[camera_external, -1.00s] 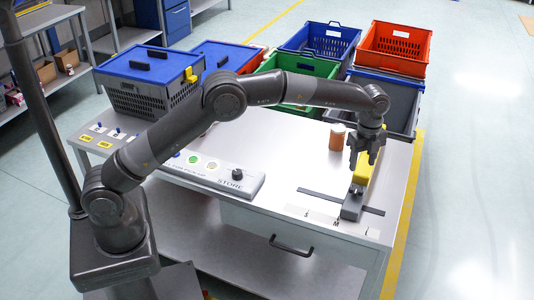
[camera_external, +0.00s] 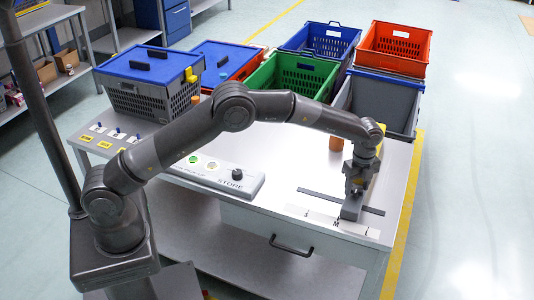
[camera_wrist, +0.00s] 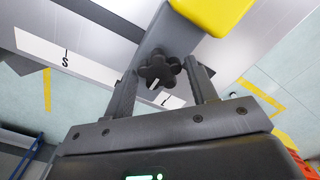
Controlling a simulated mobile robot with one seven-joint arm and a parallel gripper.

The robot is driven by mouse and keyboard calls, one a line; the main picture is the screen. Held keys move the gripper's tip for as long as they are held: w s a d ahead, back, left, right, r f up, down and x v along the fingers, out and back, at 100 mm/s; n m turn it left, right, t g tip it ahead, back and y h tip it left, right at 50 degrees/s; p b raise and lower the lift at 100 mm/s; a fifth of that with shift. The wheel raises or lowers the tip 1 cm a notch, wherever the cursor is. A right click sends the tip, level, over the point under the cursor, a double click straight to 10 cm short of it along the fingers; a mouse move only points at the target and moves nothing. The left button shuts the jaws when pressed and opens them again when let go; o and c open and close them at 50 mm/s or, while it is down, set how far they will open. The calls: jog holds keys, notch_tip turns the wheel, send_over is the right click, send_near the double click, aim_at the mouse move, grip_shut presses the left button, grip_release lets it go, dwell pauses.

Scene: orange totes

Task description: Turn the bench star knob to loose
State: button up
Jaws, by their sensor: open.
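The star knob (camera_wrist: 160,70) is black and lobed with a white pointer mark, and sits on a grey bar in the wrist view. My gripper (camera_wrist: 161,75) is open, with one finger on each side of the knob; I cannot tell whether either finger touches it. In the external view my gripper (camera_external: 357,182) points down at the grey block (camera_external: 351,207) on the bench, and hides the knob there.
A yellow part (camera_wrist: 212,12) lies just beyond the knob. A label strip (camera_external: 325,220) with letters runs along the bench front. An orange-brown cylinder (camera_external: 336,143) and a control panel (camera_external: 215,175) are on the bench. Totes stand behind.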

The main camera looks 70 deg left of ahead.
jog(key=shift+c, duration=0.5)
jog(key=c, duration=0.6)
